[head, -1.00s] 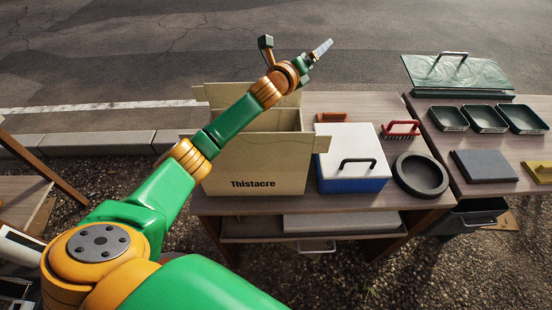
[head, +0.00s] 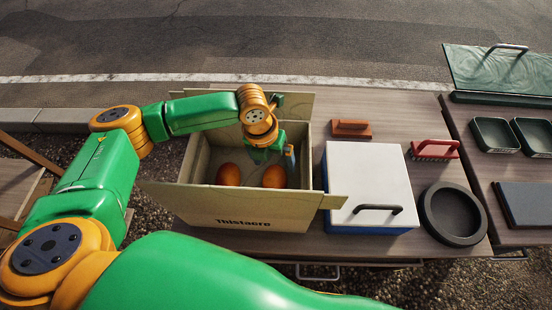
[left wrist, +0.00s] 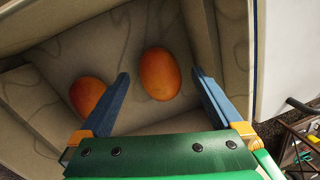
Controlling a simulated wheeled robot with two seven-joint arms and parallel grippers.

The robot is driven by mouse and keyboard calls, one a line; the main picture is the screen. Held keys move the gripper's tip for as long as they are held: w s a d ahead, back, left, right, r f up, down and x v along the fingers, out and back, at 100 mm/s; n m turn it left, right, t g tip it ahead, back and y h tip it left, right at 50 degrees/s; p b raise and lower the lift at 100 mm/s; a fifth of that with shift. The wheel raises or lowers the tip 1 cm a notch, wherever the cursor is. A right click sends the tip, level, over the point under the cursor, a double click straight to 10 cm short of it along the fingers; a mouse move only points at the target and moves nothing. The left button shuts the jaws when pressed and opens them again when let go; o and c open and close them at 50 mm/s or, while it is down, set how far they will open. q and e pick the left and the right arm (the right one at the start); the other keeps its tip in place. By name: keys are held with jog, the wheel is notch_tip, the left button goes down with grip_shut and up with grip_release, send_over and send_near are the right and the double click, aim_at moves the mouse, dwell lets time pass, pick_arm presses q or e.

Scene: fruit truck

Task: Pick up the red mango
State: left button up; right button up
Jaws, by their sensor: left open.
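Two orange-red mangoes lie apart on the floor of an open cardboard box (head: 250,222). In the head view one mango (head: 229,174) is at the left and the other mango (head: 274,177) is at the right, beside my left gripper (head: 276,160). In the left wrist view the left gripper (left wrist: 163,88) is open, with its blue fingers pointing down into the box. One mango (left wrist: 159,74) shows between and beyond the fingertips; the other mango (left wrist: 87,96) is left of the left finger. No touch is visible. My right gripper is not in view.
The box has its flaps folded out and stands on a wooden table (head: 395,110). A white-lidded blue cooler (head: 365,175) stands right of it. A black round bowl (head: 453,213), a red brush (head: 434,150) and a brown block (head: 352,128) are farther right and behind.

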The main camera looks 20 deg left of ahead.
aim_at(272, 177)
pick_arm(q)
jog(key=f, duration=0.1)
jog(key=s+f+p, duration=0.1)
jog(key=s+f, duration=0.1)
jog(key=shift+s+d+p, duration=0.2)
jog(key=shift+d+p, duration=0.05)
jog(key=shift+p, duration=0.05)
notch_tip(272, 177, down, 3)
jog(key=shift+r, duration=0.2)
jog(key=shift+w+d+f, duration=0.15)
jog(key=shift+w+f, duration=0.2)
jog(key=shift+w, duration=0.1)
jog(key=shift+c, duration=0.6)
jog(key=shift+s+r, duration=0.15)
jog(key=c, duration=0.6)
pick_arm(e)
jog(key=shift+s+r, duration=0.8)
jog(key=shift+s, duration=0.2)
